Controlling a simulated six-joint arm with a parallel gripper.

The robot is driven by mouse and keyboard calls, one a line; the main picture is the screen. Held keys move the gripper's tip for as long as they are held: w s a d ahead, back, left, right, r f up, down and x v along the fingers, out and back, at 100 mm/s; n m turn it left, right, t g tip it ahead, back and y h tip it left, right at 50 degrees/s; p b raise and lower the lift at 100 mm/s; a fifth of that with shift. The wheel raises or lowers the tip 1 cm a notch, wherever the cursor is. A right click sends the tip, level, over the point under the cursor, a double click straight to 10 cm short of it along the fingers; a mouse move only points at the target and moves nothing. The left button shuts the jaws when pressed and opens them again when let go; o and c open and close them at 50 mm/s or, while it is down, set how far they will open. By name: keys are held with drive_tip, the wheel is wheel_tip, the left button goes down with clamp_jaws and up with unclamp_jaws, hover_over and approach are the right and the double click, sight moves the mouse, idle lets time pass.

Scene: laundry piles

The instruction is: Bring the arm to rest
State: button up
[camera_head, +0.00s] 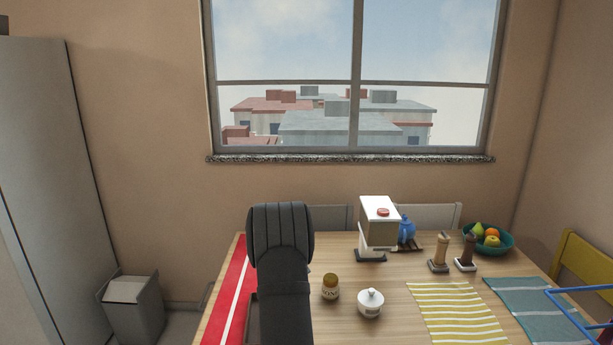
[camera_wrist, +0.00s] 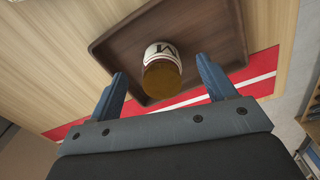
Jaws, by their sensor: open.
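My gripper (camera_wrist: 161,67) is open in the wrist view, its two blue fingers spread. A jar with a brown-gold lid and a white label with dark lettering (camera_wrist: 162,53) is on a brown tray (camera_wrist: 112,50). The jar appears between and beyond the fingertips, with a visible gap on each side. I cannot tell the height of the fingers above it. In the head view my dark arm rises at the table's left part and hides my gripper and this jar.
A red runner with a white stripe (camera_head: 232,290) covers the table's left end. Right of my arm stand a honey jar (camera_head: 330,288), a white lidded pot (camera_head: 370,304), a dispenser (camera_head: 379,228), two mills and a fruit bowl (camera_head: 507,243). Striped placemats lie at the right.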

drive_tip(key=s+d+r, duration=0.3)
drive_tip(key=d+r, duration=0.2)
drive_tip(key=d, duration=0.3)
drive_tip(key=s+d, duration=1.8)
drive_tip(key=w+a+f, duration=0.6)
drive_tip(key=a, duration=0.1)
drive_tip(key=shift+w+a+f, duration=0.25)
drive_tip(key=shift+a+f, duration=0.15)
